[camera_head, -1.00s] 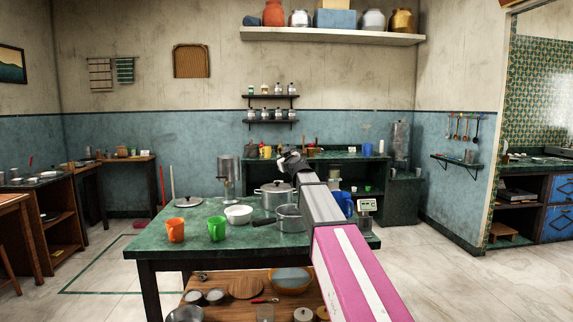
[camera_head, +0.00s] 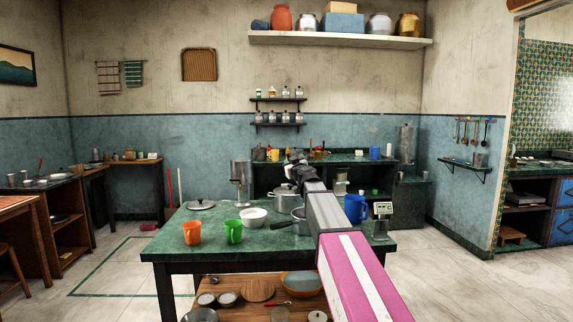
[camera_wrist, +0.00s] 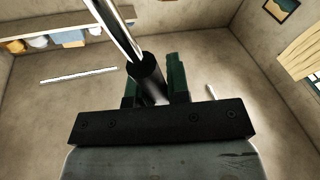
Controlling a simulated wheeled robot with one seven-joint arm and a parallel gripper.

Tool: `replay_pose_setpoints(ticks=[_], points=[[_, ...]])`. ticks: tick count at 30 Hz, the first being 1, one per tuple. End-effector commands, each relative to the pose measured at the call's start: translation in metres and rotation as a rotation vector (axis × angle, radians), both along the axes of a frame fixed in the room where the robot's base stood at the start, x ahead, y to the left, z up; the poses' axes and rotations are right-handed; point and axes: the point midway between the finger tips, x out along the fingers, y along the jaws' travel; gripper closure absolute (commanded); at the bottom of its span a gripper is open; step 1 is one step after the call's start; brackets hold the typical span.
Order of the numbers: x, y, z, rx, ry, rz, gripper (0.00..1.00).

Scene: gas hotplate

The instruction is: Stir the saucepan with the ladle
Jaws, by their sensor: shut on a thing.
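The saucepan (camera_head: 297,222) is a grey metal pan with a dark handle pointing left. It stands on the green-topped table, and my arm covers its right part. In the head view my gripper (camera_head: 297,163) is a small dark shape above and behind the pan, its fingers hard to make out. In the wrist view my gripper (camera_wrist: 152,88) is shut on a black handle with a shiny metal shaft running up and left, which looks like the ladle (camera_wrist: 118,28). The ladle's bowl is outside the wrist view, and I cannot make it out in the head view.
A lidded pot (camera_head: 286,196) stands just behind the saucepan. A white bowl (camera_head: 252,216), a green cup (camera_head: 233,232) and an orange cup (camera_head: 192,233) are to the left. A blue jug (camera_head: 356,208) and a scale (camera_head: 382,212) are to the right.

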Motion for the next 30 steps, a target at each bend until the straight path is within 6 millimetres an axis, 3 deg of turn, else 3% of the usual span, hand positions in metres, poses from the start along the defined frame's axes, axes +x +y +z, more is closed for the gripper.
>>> replay_pose_setpoints(ticks=[11, 30], points=[[-0.009, -0.022, -0.009, 0.116, -0.042, -0.002, 1.00], [-0.008, -0.021, -0.057, 0.117, -0.042, 0.000, 1.00]])
